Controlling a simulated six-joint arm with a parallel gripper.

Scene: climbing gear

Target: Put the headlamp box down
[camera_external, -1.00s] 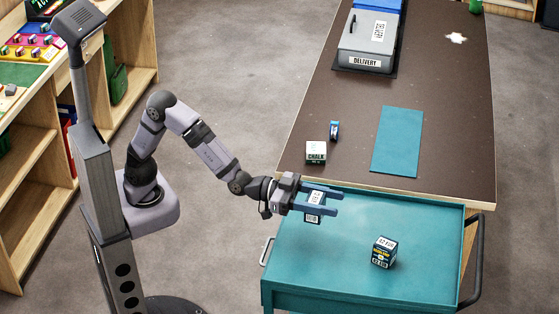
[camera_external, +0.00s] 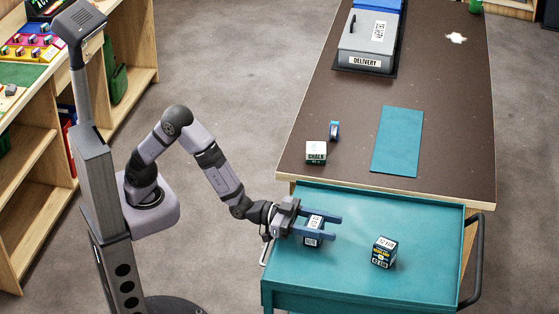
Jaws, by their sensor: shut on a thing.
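A small box with a white label and dark blue sides (camera_external: 313,240) is held between the blue fingers of my gripper (camera_external: 322,225). Its printing is too small to read, so I cannot tell its name from it. My gripper is shut on it over the left part of the teal cart top (camera_external: 350,281). The box is very low there; I cannot tell whether its underside touches the surface. The fingers hide part of the box. Another dark box with white and yellow print (camera_external: 384,252) stands on the cart to the right, apart from my gripper.
A brown table (camera_external: 350,101) adjoins the cart's far side. On it are a white chalk box (camera_external: 316,153), a small blue item (camera_external: 334,131), a teal mat (camera_external: 397,141) and a grey delivery box (camera_external: 368,41). The cart has raised edges and a dark handle (camera_external: 471,262). Its front middle is clear.

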